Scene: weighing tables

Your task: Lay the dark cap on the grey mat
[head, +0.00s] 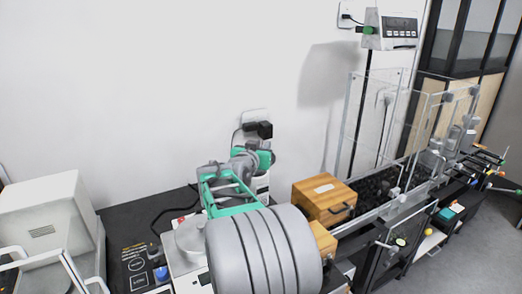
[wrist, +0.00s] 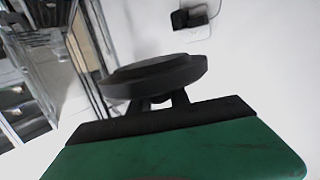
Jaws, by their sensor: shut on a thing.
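The dark cap (wrist: 155,72) is a wide, round, near-black disc in the wrist view. My gripper (wrist: 158,98) is shut on it, with the two dark fingers at its lower side. The cap is held up in the air, seen nearly edge-on, close to the white wall. In the head view, my green and grey arm reaches toward the wall, and a small dark piece shows at its end; I cannot tell there whether it is cap or fingers. I cannot make out the grey mat in either view.
A wooden box (head: 324,198) with a handle stands right of my arm. Clear upright panels (head: 378,120) rise behind it. A white machine (head: 45,225) stands at the left. A wall socket with a black plug (wrist: 188,17) is near my gripper. A display unit (head: 391,30) stands high at the right.

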